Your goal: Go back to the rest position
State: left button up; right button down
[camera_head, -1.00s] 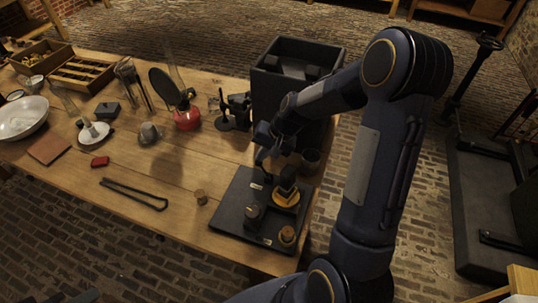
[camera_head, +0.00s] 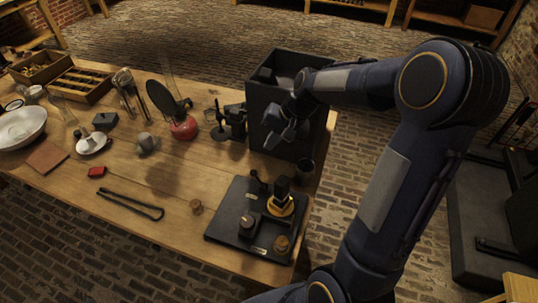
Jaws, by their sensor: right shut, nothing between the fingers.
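My right gripper (camera_head: 286,134) is shut and empty. It hangs in the air in front of the black box (camera_head: 262,110), above the table. Below it, a dark tray (camera_head: 225,222) lies at the table's right end and bears a brass-based black piece (camera_head: 280,204), a dark round jar (camera_head: 249,226) and a small brass-topped piece (camera_head: 281,244). My right arm reaches in from the lower right and bends back toward the table. My left gripper is not in view.
A small dark cup (camera_head: 305,168) stands beside the black box. The table's front middle is mostly clear.

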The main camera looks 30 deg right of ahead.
jog(key=s+a+r+n+t, duration=0.1)
jog(key=s+a+r+n, duration=0.25)
jog(key=s+r, duration=0.65)
jog(key=s+a+f+n, duration=0.1)
jog(key=s+a+f, duration=0.1)
jog(key=s, duration=0.4)
jog(key=s+a+f+n+t, duration=0.1)
jog(key=s+a+f, duration=0.1)
jog(key=s, duration=0.4)
jog(key=shift+s+a+n, duration=0.3)
jog(key=shift+s+n, duration=0.05)
jog(key=shift+s, duration=0.05)
